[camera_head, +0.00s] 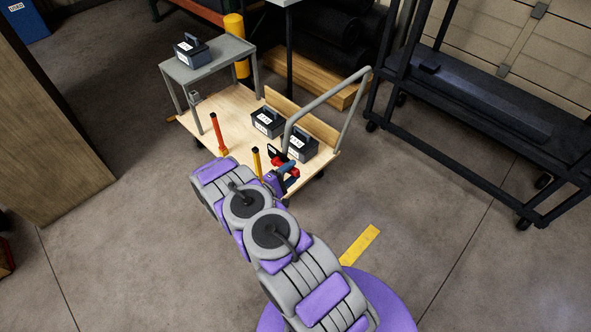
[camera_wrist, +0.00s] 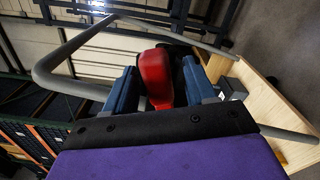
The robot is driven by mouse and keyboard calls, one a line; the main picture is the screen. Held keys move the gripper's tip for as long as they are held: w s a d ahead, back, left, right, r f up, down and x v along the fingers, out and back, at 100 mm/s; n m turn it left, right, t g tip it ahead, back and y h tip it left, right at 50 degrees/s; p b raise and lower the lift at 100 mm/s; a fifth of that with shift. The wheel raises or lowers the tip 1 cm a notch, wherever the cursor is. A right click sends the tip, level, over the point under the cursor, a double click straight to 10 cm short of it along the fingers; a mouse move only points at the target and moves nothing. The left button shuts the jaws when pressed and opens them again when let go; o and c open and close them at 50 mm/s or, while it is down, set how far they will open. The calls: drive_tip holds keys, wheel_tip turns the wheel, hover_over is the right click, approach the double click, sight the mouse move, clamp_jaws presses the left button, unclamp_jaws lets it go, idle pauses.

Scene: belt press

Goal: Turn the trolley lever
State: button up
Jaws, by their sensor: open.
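The trolley (camera_head: 205,118) has a wooden deck and a grey tube handle (camera_head: 330,93). A red and black lever-like part (camera_head: 275,153) is at its near side, by the handle's foot. In the wrist view its red end (camera_wrist: 156,75) shows between my two blue fingers. My gripper (camera_head: 284,170) is open around or just behind it; I cannot tell whether the fingers touch it. The black part behind it is partly hidden. The trolley deck edge (camera_wrist: 268,100) shows at the right of the wrist view.
A red post (camera_head: 217,130) and a yellow post (camera_head: 257,163) stand along the trolley's near edge. Two dark toolboxes (camera_head: 267,122) sit on the deck; another (camera_head: 191,50) is on the grey raised shelf (camera_head: 222,55). A black rack (camera_head: 470,120) stands at right.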

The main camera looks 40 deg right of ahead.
drive_tip(key=shift+w+d, duration=0.1)
drive_tip(key=shift+d, duration=1.1)
clamp_jaws()
